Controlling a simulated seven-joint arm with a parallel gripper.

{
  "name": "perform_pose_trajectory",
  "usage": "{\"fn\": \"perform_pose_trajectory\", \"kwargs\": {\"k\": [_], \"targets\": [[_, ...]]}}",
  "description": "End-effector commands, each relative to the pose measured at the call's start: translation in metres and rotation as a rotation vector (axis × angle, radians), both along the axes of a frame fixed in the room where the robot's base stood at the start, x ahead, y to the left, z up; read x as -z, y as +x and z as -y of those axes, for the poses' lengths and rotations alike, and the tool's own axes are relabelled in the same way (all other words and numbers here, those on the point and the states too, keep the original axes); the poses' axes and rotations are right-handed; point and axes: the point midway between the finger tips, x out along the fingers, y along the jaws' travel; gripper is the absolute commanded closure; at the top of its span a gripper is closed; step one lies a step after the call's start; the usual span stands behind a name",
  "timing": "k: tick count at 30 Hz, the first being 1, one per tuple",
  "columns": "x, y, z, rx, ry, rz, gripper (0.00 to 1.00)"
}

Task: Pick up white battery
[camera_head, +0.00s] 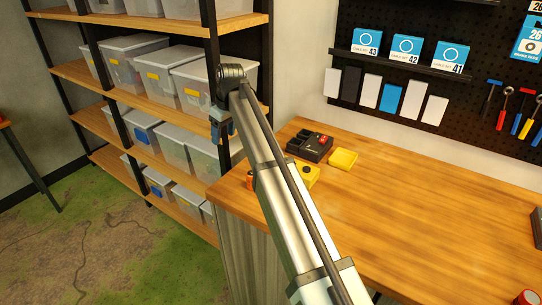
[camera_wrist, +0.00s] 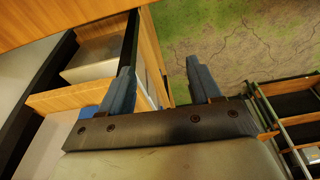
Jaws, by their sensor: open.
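I cannot make out a white battery for certain in either view. White flat pieces (camera_head: 414,100) hang in a row with a blue one and a dark one on the pegboard; I cannot tell what they are. My gripper (camera_head: 222,130) is to the left of the workbench (camera_head: 420,215), in front of the shelving, pointing down in the head view. In the wrist view my gripper (camera_wrist: 159,66) shows two blue fingers spread apart with nothing between them. Green floor and a wooden edge show beyond them.
A black device (camera_head: 310,147) and a yellow block (camera_head: 343,159) lie on the bench's far left part. Another yellow item (camera_head: 307,176) is partly behind my arm. Shelving (camera_head: 190,18) with clear bins stands left. The bench's middle is clear.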

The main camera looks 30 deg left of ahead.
Motion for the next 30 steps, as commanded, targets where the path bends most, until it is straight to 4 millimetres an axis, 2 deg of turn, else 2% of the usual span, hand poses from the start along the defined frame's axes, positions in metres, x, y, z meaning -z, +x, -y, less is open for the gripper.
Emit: {"fn": "perform_pose_trajectory", "kwargs": {"k": [1,3,6,9,12,16,19,30], "targets": [[-0.022,0.02,0.024,0.004,-0.042,0.009,0.37],[-0.044,0.038,0.054,0.004,-0.104,0.014,0.37],[-0.069,0.055,0.089,0.007,-0.172,0.012,0.37],[-0.085,0.065,0.112,0.01,-0.216,0.008,0.37],[-0.092,0.068,0.123,0.013,-0.239,0.006,0.37],[-0.087,0.069,0.127,0.013,-0.246,0.003,0.37],[-0.076,0.068,0.127,0.013,-0.245,0.003,0.37],[-0.016,0.069,0.127,0.013,-0.244,0.003,0.37]]}}
